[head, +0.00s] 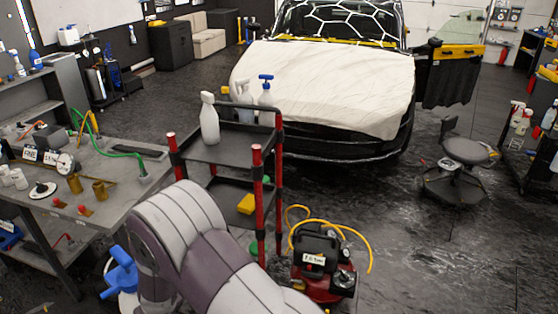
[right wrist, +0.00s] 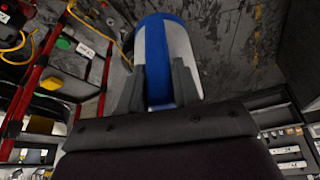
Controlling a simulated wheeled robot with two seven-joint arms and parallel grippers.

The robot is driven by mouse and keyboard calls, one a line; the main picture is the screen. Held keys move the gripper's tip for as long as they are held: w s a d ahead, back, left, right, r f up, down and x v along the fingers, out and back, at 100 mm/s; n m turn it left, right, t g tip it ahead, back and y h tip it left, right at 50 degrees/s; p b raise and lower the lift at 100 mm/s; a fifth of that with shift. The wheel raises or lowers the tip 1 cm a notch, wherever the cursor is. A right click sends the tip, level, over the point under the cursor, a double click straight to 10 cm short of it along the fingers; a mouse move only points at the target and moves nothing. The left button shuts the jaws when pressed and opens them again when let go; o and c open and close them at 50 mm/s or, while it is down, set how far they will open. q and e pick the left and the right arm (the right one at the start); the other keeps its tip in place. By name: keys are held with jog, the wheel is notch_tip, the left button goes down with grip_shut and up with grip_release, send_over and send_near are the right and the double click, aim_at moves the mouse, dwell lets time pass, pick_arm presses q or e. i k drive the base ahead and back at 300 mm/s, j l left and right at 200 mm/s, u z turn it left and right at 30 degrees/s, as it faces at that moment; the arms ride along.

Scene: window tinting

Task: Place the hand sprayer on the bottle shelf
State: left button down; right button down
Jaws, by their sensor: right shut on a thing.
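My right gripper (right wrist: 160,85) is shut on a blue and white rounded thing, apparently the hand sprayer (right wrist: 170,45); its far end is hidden. In the head view, my right arm hides that gripper. A blue sprayer-like head over a white body (head: 121,272) shows just left of the arm, beside the workbench. A red-posted cart has a dark top shelf (head: 240,150) with white spray bottles (head: 209,118) and a blue-headed bottle (head: 265,91) at its far side. Which surface is the bottle shelf is not labelled. My left gripper is not in view.
The cluttered workbench (head: 110,190) stands left of the cart. A compressor (head: 318,262) with a yellow hose sits at the cart's right. A covered car (head: 320,85) is behind. A stool (head: 465,150) and a bottle rack (head: 510,158) are at right. Floor (head: 430,255) at front right is clear.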

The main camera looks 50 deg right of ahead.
aim_at(238, 149)
jog(key=i+z, duration=0.4)
jog(key=i+j+z, duration=0.15)
jog(key=i+z, duration=0.25)
jog(key=i+j+z, duration=0.25)
jog(key=z, duration=0.15)
jog(key=i, duration=0.05)
